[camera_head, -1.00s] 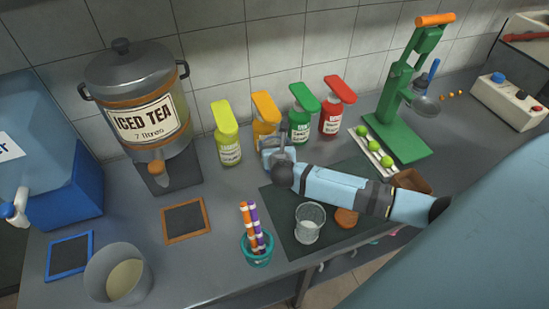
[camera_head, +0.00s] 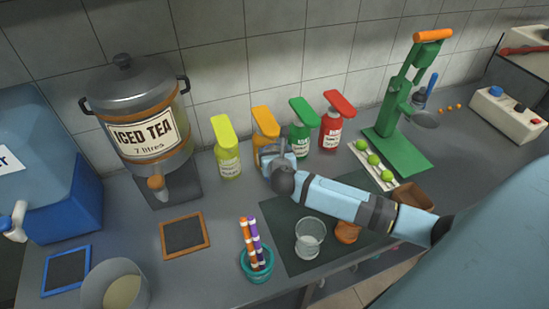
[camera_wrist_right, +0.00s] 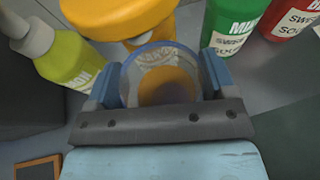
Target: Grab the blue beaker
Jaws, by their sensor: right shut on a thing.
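The blue beaker (camera_wrist_right: 160,75) is a clear cup with a blue rim, seen from above between the fingers of my right gripper (camera_wrist_right: 160,85) in the wrist view. The fingers touch it on both sides, so the gripper is shut on it. In the head view my right gripper (camera_head: 277,158) is just in front of the orange-capped bottle (camera_head: 264,122). There the gripper largely hides the beaker. Whether the beaker touches the counter cannot be told. My left gripper is not in view.
Yellow (camera_head: 227,150), green (camera_head: 302,125) and red (camera_head: 334,120) bottles stand along the wall. A clear glass (camera_head: 310,240) stands on the dark mat (camera_head: 285,255), with a teal cup of striped straws (camera_head: 257,262) left of it. A green press (camera_head: 400,140) stands right.

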